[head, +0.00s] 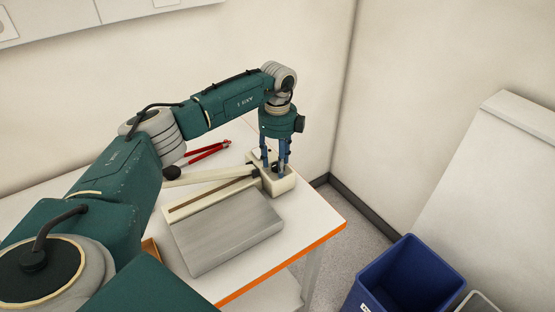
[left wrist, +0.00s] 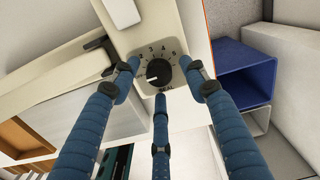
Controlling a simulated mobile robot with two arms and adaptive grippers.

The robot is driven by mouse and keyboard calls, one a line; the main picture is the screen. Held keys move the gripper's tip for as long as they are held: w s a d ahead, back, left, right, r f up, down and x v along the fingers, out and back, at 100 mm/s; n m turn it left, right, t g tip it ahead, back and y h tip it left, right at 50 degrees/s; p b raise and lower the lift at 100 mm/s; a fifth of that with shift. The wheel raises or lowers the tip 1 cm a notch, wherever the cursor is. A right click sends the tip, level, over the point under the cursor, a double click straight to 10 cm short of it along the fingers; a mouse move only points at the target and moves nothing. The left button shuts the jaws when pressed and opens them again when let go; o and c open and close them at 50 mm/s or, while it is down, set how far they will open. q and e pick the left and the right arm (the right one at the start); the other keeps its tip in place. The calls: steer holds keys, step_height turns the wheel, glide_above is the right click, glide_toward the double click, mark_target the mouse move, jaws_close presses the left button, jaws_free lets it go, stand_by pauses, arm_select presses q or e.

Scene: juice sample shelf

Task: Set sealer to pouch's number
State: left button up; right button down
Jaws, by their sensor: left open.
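The sealer (head: 190,202) is a cream bar-type machine with a long arm and a grey plate (head: 228,232) on the table. Its black round dial (left wrist: 158,72) sits on the end block, with printed numbers 2 to 5 readable above and "SEAL" below. The dial's white mark points left, slightly down, toward the left fingertip, which may hide a number. My left gripper (head: 276,168) is over this block. Its three blue fingers are open around the dial in the left wrist view (left wrist: 159,74); contact cannot be told. I see no pouch. My right gripper is not in view.
A red-handled tool (head: 207,151) lies behind the sealer. The white table (head: 318,222) has an orange front edge. A blue bin (head: 405,275) stands on the floor to the right, and walls rise behind.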

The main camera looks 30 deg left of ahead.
arm_select(q)
steer(key=shift+f, duration=0.1)
steer(key=c, duration=0.8)
jaws_close()
steer(key=shift+m, duration=0.3)
steer(key=shift+m+b, duration=0.3)
steer(key=shift+m, duration=0.1)
steer(key=m+b, duration=0.1)
steer(key=m, duration=0.4)
steer(key=m+b, duration=0.1)
steer(key=m, duration=0.3)
steer(key=shift+m+b, duration=0.3)
steer(key=shift+m, duration=0.1)
steer(key=m+b, duration=0.1)
steer(key=m, duration=0.5)
steer(key=shift+a, duration=0.1)
steer(key=m, duration=0.3)
steer(key=shift+m+b, duration=0.3)
steer(key=shift+m, duration=0.1)
steer(key=shift+a+m, duration=0.1)
steer(key=shift+m, duration=1.3)
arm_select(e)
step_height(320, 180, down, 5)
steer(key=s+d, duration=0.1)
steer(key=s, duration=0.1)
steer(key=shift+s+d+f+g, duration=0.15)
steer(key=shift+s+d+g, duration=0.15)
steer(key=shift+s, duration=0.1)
